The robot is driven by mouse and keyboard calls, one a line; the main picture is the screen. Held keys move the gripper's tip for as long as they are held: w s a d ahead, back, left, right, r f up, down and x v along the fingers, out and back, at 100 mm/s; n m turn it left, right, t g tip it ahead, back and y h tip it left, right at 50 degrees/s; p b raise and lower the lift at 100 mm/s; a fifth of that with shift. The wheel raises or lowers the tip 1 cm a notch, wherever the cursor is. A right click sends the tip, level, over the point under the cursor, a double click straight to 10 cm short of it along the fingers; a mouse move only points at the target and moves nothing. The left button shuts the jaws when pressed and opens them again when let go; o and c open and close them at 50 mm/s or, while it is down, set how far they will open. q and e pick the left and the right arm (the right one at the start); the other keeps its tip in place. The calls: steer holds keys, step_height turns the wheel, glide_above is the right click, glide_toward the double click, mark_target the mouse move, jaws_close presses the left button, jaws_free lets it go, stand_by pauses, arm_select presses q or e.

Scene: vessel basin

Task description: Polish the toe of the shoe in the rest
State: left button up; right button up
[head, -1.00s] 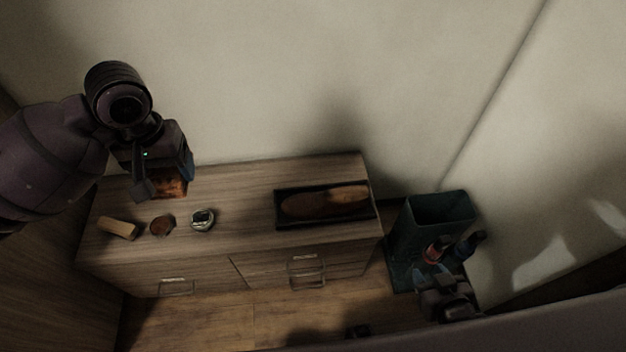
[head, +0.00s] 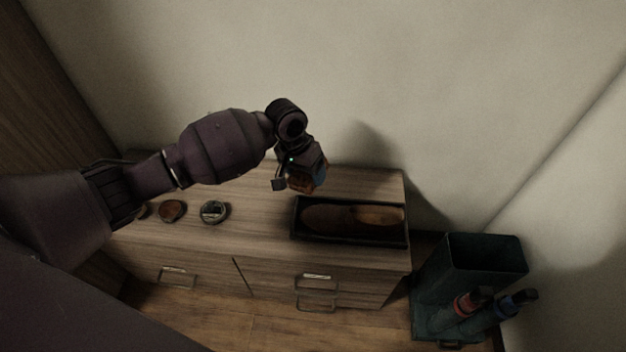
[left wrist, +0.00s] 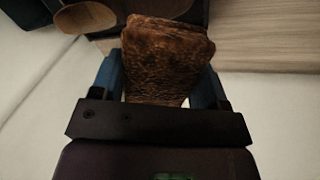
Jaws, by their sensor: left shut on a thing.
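A brown shoe (head: 328,218) lies in a dark, shallow tray-like rest (head: 297,237) on the right part of the wooden cabinet top. My left gripper (head: 302,188) is above the cabinet top, behind and a little left of the rest. It is shut on a brown, rough-textured block or pad. In the left wrist view this brown pad (left wrist: 165,62) sits between the blue fingers, and part of the shoe (left wrist: 84,17) shows beyond it at the upper left. The pad and shoe look apart. My right gripper cannot be made out.
A round brown piece (head: 172,211) and a small round tin (head: 214,212) stand left of the rest on the cabinet (head: 255,232). My left arm crosses above the cabinet's left side. A dark open bin (head: 485,262) stands at right, with red and blue dark-tipped objects before it.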

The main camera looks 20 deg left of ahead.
arm_select(q)
steer(key=b, duration=0.1)
glide_toward(319, 207)
steer(key=a+r, duration=0.1)
steer(key=r, duration=0.1)
steer(key=shift+h, duration=0.3)
steer(key=b+x, duration=0.3)
steer(key=x, duration=0.2)
steer(key=shift+s+a+f, duration=0.1)
steer(key=shift+s+f, duration=0.05)
steer(key=shift+f+b, duration=0.3)
steer(key=shift+f, duration=0.1)
arm_select(e)
steer(key=shift+w+a+f+n, duration=0.55)
steer(key=shift+w+f+n, duration=0.05)
steer(key=shift+w+f, duration=0.2)
steer(key=shift+s+f, duration=0.15)
steer(key=shift+s, duration=0.1)
arm_select(q)
steer(key=shift+d+f, duration=0.15)
steer(key=shift+d, duration=0.1)
arm_select(e)
steer(key=shift+s+d+f, duration=0.1)
steer(key=shift+s, duration=0.1)
arm_select(q)
steer(key=shift+b+x, duration=0.3)
steer(key=shift+x, duration=0.7)
arm_select(e)
steer(key=shift+w+f, duration=0.15)
steer(key=shift+f, duration=0.05)
